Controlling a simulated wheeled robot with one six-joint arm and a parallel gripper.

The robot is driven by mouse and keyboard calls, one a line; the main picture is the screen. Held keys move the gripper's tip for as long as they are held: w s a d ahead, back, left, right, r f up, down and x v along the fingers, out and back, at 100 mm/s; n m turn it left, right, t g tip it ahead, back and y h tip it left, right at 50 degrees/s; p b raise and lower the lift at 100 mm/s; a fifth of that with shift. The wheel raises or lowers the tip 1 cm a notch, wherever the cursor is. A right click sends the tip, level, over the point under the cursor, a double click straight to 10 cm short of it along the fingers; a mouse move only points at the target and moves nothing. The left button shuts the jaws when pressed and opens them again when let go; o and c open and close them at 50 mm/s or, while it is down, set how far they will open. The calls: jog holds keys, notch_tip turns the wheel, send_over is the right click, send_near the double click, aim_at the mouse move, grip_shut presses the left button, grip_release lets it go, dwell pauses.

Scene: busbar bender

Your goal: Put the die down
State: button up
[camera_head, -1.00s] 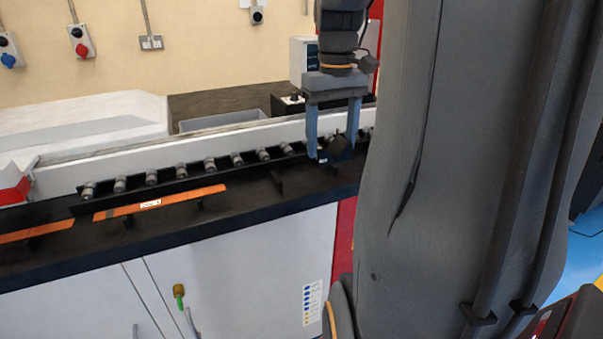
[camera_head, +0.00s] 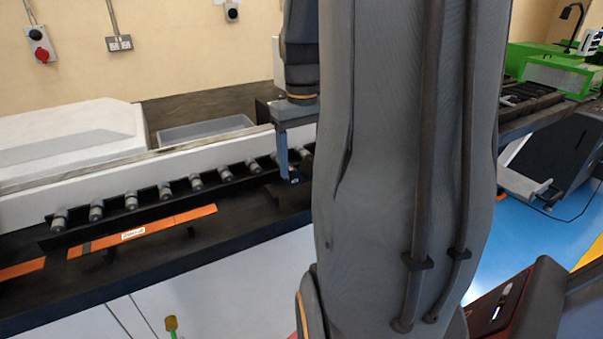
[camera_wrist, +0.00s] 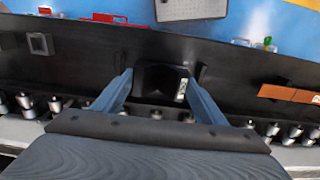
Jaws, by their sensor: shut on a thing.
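The die (camera_wrist: 151,75), a dark block with a small pale label, sits between the fingertips of my gripper (camera_wrist: 160,84) in the wrist view. The jaws are shut on it. In the head view, the left finger of my gripper (camera_head: 282,160) points down over the black bench top. My arm hides the other finger and most of the die there. I cannot tell whether the die touches the bench.
Several grey rollers (camera_head: 195,182) stand in a row behind the gripper. An orange bar with a white label (camera_head: 180,219) lies to the left. A grey tray (camera_head: 205,129) is at the back. A green machine (camera_head: 555,72) stands at the far right.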

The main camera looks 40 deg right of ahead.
aim_at(302, 174)
jog(key=shift+f+p, duration=0.3)
jog(key=shift+f, duration=1.65)
jog(key=shift+f, duration=0.15)
jog(key=o, duration=1.9)
notch_tip(302, 174, up, 12)
jog(key=shift+r+b, duration=0.15)
jog(key=shift+b, duration=0.8)
